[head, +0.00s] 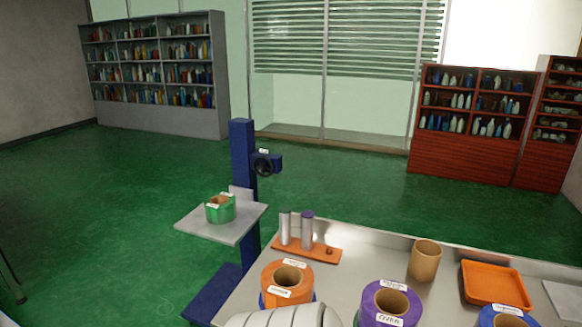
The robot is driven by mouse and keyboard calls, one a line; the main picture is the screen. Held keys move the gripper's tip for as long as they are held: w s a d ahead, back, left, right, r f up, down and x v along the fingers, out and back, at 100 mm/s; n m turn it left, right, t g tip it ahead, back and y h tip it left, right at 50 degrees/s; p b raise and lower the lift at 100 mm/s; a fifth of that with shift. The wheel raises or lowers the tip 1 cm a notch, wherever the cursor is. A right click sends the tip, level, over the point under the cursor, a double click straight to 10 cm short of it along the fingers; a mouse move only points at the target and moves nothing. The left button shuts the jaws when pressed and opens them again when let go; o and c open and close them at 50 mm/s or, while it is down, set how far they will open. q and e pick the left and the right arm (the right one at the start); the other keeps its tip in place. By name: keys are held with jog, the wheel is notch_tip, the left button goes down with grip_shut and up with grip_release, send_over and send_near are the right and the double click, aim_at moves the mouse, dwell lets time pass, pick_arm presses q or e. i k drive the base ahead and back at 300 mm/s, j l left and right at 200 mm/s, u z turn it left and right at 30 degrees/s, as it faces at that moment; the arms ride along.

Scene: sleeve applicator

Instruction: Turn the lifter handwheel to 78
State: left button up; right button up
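The blue lifter (243,185) stands on the green floor at the left end of the metal table. Its dark handwheel (264,166) is on a blue block near the top of the column, facing me. A small white label (263,151) sits above it, too small to read, so I cannot tell the wheel's setting. The lifter's grey platform (238,234) carries a green roll (220,208) with white labels. Neither of my grippers shows. A pale rounded part of my own body is at the bottom edge, and nothing touches the handwheel.
On the metal table (360,262) are an orange base (318,252) with two upright cylinders, an orange roll (287,276), a purple roll (390,300), a brown tube (425,260) and an orange tray (496,284). Another roll (507,317) is cut off at the bottom. Open floor lies behind the lifter.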

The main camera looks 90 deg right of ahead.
aim_at(262, 167)
jog(key=l+z, duration=0.15)
jog(key=z, duration=2.9)
jog(key=i+j+z, duration=0.1)
jog(key=j+z, duration=1.6)
jog(key=k+j, duration=0.05)
